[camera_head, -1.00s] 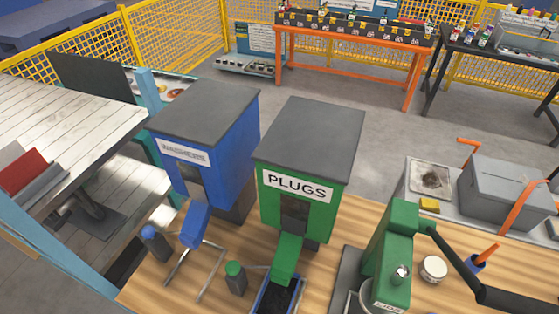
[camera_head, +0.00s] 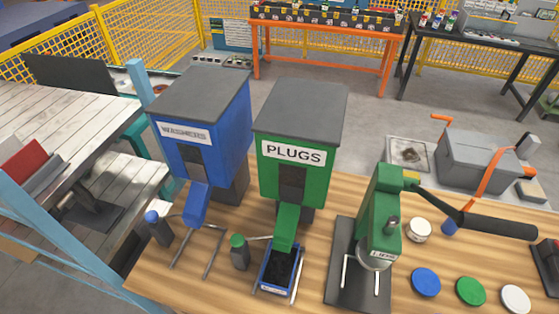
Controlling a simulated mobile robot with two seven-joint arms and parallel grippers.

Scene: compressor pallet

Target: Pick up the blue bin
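The small blue bin (camera_head: 265,284) stands on the wooden workbench below the chute of the green PLUGS dispenser (camera_head: 306,187). It is open at the top, holds dark contents, and has a pale label on its front. Metal rails run along its sides. The green chute (camera_head: 287,228) reaches down to its back edge. Neither of my grippers is in view.
A blue WASHERS dispenser (camera_head: 219,133) with an empty rail stand stands at left. A green lever press (camera_head: 382,215) is right of the bin. Blue (camera_head: 426,282), green (camera_head: 471,291) and white (camera_head: 515,298) discs lie at right. Bare bench (camera_head: 222,288) lies left of the bin.

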